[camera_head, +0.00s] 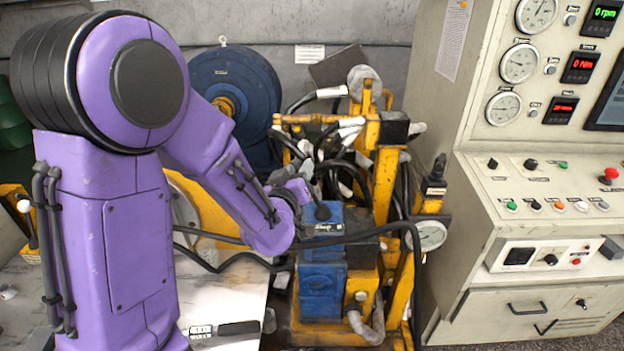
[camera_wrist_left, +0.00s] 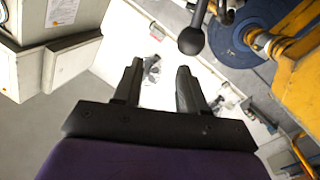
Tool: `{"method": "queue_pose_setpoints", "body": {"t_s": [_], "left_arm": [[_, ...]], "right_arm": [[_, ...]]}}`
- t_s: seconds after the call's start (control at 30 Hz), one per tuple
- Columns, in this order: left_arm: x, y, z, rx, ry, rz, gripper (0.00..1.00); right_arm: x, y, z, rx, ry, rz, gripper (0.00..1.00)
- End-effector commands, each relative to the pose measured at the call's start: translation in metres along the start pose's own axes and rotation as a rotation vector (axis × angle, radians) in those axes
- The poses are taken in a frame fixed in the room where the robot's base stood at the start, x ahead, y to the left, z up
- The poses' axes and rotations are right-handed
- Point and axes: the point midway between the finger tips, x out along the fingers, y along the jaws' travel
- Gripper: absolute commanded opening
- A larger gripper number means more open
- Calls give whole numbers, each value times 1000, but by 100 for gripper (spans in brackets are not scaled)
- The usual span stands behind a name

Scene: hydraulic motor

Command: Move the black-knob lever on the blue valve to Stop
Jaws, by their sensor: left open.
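The blue valve (camera_head: 322,228) stands in the middle of the head view, on the yellow-framed machine. My left arm reaches over from the left, and my left gripper (camera_head: 299,187) is just above and left of the valve, its fingers hard to make out there. In the left wrist view my left gripper (camera_wrist_left: 158,66) is open, with nothing between its two dark fingers. The black knob (camera_wrist_left: 191,41) on its lever (camera_wrist_left: 200,14) is just beyond the right-hand fingertip, apart from the gap between the fingers. Any Stop mark is too small to read. My right gripper is out of view.
Black hoses (camera_head: 350,239) cross in front of the valve. Yellow frame posts (camera_head: 385,185) and a round gauge (camera_head: 431,236) stand to its right. A large blue disc (camera_head: 233,88) is behind. A grey control console (camera_head: 540,190) fills the right side.

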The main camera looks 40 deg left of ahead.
Motion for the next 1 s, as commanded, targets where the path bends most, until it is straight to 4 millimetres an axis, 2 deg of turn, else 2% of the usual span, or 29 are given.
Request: {"method": "queue_pose_setpoints", "body": {"t_s": [0.03, 0.23, 0.43, 0.57, 0.67, 0.77, 1.0], "left_arm": [[0, -6, 8, -1, 1, -3, 41], [0, -16, 30, 0, 1, -3, 41], [0, -30, 64, 0, 0, -1, 41], [0, -35, 76, 0, 0, 0, 41], [5, -34, 75, 0, 0, 0, 41], [21, -33, 73, -1, -1, 0, 41], [75, -33, 72, 0, -2, -1, 41]], "right_arm": [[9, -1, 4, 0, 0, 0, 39], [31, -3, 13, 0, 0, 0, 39], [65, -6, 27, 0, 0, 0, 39], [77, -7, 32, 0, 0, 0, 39], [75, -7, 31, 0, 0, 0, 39], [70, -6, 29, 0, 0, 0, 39], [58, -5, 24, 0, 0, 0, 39]]}}
